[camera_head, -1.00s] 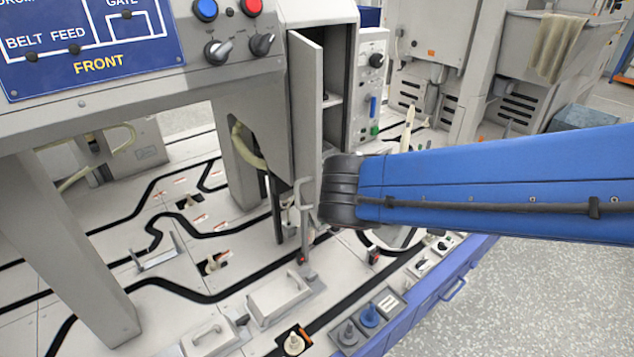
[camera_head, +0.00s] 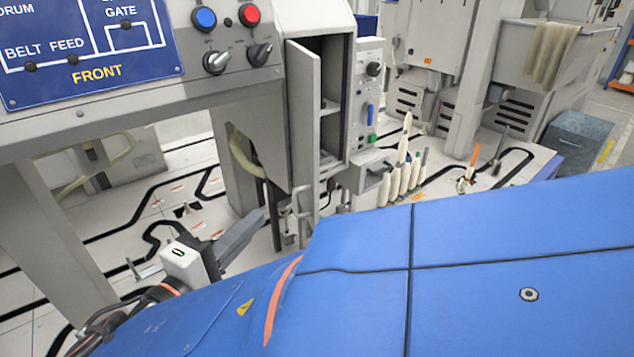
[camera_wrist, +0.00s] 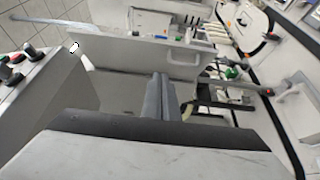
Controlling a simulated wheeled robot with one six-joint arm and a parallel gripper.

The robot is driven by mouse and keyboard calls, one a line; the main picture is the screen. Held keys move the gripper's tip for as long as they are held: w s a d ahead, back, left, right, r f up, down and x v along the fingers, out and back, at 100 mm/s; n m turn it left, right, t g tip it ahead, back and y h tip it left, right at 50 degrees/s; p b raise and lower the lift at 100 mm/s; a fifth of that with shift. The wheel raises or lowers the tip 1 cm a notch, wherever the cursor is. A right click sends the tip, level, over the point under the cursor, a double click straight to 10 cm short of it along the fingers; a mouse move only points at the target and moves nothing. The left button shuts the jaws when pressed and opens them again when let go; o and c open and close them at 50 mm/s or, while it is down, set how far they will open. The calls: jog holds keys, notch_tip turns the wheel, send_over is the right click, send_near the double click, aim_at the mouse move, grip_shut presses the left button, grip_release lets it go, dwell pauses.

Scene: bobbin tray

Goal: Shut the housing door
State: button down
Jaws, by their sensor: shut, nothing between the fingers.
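The housing door (camera_head: 303,120) is a tall light grey panel. In the head view it stands open at the left of the housing (camera_head: 339,40), whose dark inside shows beside it. A loop handle (camera_head: 301,202) is low on the door. My gripper (camera_head: 258,217) is shut and empty, left of the door's lower part and apart from it in the picture. In the wrist view the closed fingers (camera_wrist: 158,80) point at a pale panel with a handle (camera_wrist: 185,60), which looks like the door. Whether they touch it cannot be told.
A control panel with red and blue buttons (camera_head: 227,40) hangs above left, on a grey leg (camera_head: 60,230). Several white bobbins (camera_head: 396,183) stand right of the housing.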

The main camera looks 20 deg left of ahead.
send_near(312, 180)
jog(key=w+a, duration=0.3)
jog(key=shift+w+d+r, duration=0.1)
jog(key=shift+w+d, duration=0.5)
jog(key=shift+d, duration=0.2)
jog(key=shift+w+d, duration=0.6)
jog(key=shift+d, duration=0.15)
jog(key=shift+d, duration=0.1)
